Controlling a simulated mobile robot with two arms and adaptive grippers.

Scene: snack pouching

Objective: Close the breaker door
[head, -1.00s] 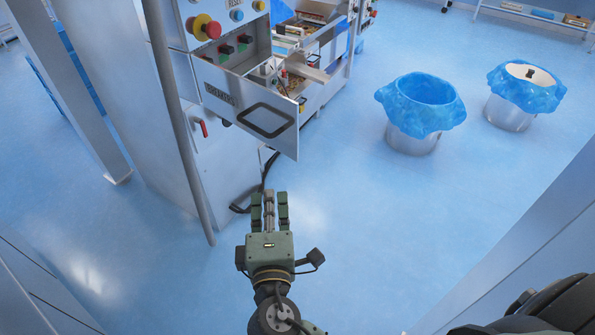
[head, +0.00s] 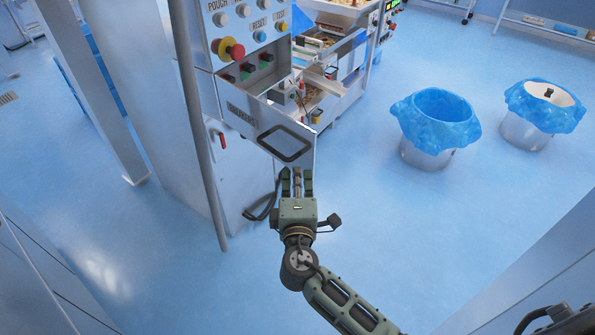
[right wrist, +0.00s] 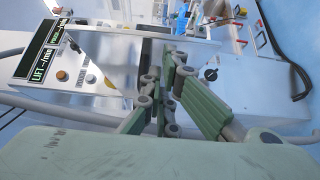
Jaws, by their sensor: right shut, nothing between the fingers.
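The breaker door (head: 252,128) is a grey metal panel with a label and a dark rectangular outline. In the head view it stands open, swung out from the tall control cabinet (head: 205,165), with the space behind it showing. My right gripper (head: 297,174) is shut and empty, with its fingertips at the door's lower edge near the outer corner. I cannot tell whether they touch it. The right wrist view shows the green fingers (right wrist: 168,92) close together before pale panels; the door is hard to pick out there.
A grey vertical post (head: 197,130) stands left of the gripper. Buttons and a red-yellow emergency stop (head: 232,50) sit above the door. Two blue-lined bins (head: 436,122) (head: 545,105) stand right. The floor between is clear.

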